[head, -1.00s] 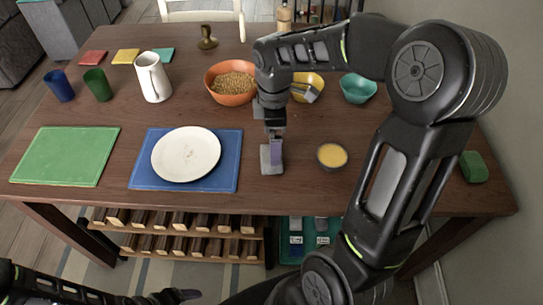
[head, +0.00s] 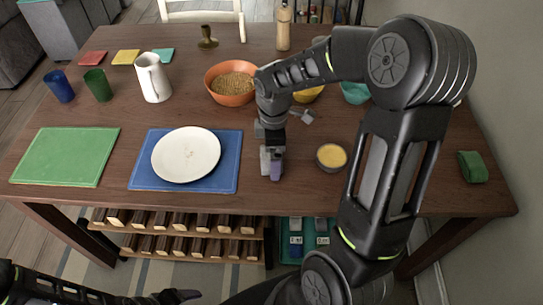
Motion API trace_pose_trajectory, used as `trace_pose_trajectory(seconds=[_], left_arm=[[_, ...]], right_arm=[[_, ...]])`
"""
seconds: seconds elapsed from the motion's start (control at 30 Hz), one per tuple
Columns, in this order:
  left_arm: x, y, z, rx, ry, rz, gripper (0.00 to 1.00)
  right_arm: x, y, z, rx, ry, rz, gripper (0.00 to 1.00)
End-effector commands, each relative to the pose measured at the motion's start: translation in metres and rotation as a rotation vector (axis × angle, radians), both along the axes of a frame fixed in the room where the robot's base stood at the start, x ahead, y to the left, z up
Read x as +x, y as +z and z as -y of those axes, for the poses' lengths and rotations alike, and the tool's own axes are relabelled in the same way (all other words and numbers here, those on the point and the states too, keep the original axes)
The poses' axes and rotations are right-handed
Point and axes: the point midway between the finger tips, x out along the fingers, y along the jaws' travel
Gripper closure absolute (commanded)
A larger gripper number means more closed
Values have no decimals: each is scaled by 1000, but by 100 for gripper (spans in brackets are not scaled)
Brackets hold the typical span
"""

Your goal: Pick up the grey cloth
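My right gripper (head: 270,168) points down at the table between the blue mat and the small bowl of yellow food. A narrow pale grey patch (head: 264,160) shows along the left side of its purple finger. This looks like part of the grey cloth, but I cannot separate it clearly from the gripper. The gripper hides whatever lies behind it, and I cannot tell whether it is open or shut on the cloth. My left gripper (head: 176,296) is low at the bottom edge, in front of the table and away from the cloth; its opening is unclear.
A white plate (head: 186,155) on a blue mat (head: 228,178) lies left of my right gripper. The small bowl (head: 331,157) is close on its right. An orange bowl (head: 231,98) stands behind. A green cloth-like block (head: 473,166) lies at the right edge.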

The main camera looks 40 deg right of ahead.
Motion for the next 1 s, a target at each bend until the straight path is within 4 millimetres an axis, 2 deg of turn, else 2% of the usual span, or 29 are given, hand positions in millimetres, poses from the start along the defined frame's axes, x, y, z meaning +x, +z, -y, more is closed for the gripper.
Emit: trace_pose_trajectory(seconds=[0.47,1.0], left_arm=[[0,0,0,0,0,0,22],[0,0,0,0,0,0,22]], right_arm=[[0,1,0,0,0,0,0],[0,1,0,0,0,0,44]])
